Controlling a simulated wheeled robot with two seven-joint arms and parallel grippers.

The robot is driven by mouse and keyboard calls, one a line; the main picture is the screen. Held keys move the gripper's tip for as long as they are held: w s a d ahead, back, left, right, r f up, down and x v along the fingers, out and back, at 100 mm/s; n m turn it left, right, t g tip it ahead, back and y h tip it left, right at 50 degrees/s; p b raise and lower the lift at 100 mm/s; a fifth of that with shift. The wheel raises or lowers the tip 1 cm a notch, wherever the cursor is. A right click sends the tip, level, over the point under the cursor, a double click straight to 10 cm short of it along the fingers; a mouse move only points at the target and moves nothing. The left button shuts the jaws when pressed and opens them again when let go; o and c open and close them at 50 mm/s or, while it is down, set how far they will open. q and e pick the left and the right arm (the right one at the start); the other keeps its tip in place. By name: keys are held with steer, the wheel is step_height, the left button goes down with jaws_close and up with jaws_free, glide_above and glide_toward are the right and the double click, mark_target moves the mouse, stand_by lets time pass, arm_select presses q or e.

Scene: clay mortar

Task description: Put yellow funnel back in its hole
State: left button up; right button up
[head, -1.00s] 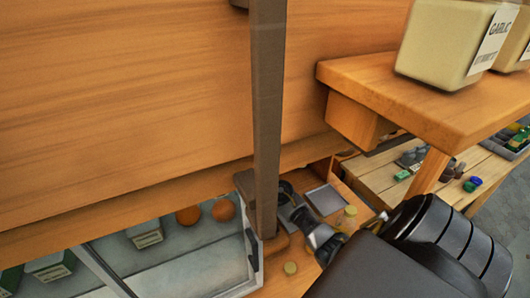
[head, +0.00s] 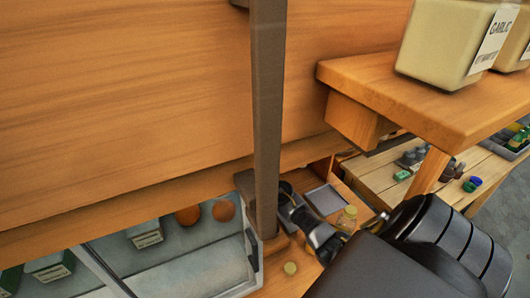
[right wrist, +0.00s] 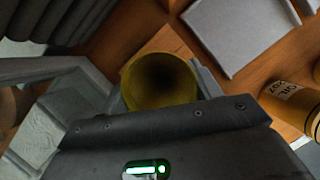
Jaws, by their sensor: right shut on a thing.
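The yellow funnel (right wrist: 160,78) shows in the right wrist view with its round, dark-centred mouth facing the camera. My right gripper (right wrist: 160,92) is shut on it, with grey fingers on either side. In the head view the right gripper (head: 285,190) is beside the brown post, above the wooden counter, and the funnel cannot be made out there. I cannot clearly see the hole. My left gripper is not in view.
A brown upright post (head: 268,120) stands close to the right gripper. A glass-topped tray with containers (head: 200,265) lies left of it. A yellow jar (head: 347,217) and a grey square plate (head: 324,199) are to the right. A wooden shelf with garlic box (head: 440,45) overhangs.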

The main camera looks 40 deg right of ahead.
steer(key=shift+f, duration=0.15)
steer(key=shift+f+b, duration=0.5)
steer(key=shift+f, duration=0.3)
steer(key=shift+f, duration=0.3)
steer(key=shift+f, duration=0.3)
stand_by(0.4)
steer(key=o, duration=1.1)
steer(key=shift+r, duration=0.1)
